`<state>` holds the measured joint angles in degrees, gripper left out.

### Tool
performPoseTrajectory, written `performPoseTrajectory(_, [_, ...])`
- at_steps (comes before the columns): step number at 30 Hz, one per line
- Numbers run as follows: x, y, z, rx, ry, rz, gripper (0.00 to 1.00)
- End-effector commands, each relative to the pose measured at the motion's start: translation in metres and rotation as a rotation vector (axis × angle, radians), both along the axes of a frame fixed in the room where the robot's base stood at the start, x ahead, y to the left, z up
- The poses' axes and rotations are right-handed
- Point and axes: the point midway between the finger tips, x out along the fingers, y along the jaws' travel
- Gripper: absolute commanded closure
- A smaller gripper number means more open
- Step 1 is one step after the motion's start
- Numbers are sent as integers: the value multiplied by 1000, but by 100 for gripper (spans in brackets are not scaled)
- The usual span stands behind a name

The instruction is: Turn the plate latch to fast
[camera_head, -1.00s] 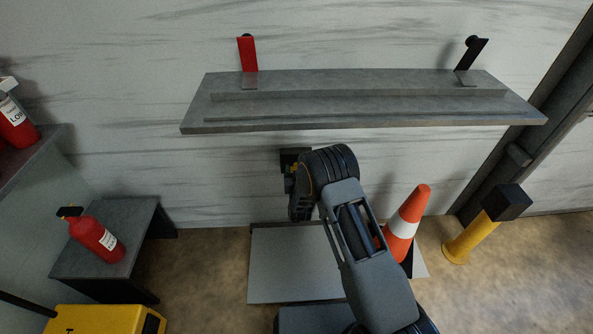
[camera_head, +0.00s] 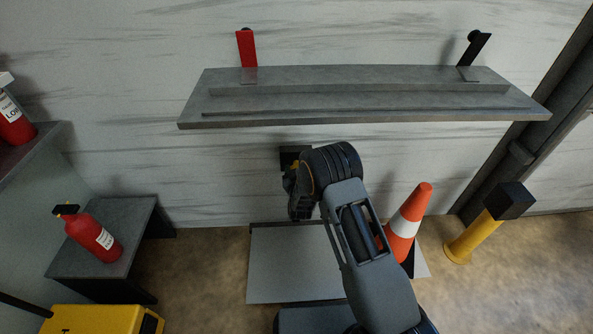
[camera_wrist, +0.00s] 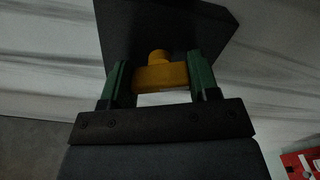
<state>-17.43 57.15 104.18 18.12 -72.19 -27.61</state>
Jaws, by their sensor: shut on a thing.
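The plate latch is a yellow handle (camera_wrist: 160,76) with a short round stub, set against a dark plate (camera_wrist: 180,22) on the wall. In the head view the dark plate (camera_head: 290,152) shows below the shelf, with my gripper (camera_head: 290,180) right at it. In the wrist view the green fingers of my gripper (camera_wrist: 159,80) stand on both sides of the yellow handle, shut on it. The handle lies crosswise between the fingers. My wrist hides most of the latch in the head view, and no fast mark can be seen.
A grey shelf (camera_head: 360,103) with a red clip (camera_head: 247,48) and a black clip (camera_head: 474,49) juts out above my arm. An orange cone (camera_head: 405,225) and a yellow post (camera_head: 470,238) stand at right. A fire extinguisher (camera_head: 95,237) rests on a low bench at left.

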Motion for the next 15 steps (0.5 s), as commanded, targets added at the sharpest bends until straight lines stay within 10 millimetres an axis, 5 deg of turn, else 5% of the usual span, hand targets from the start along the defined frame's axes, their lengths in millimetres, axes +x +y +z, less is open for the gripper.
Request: performPoseTrajectory(15, [0,0,-1,-490,-2,0,68])
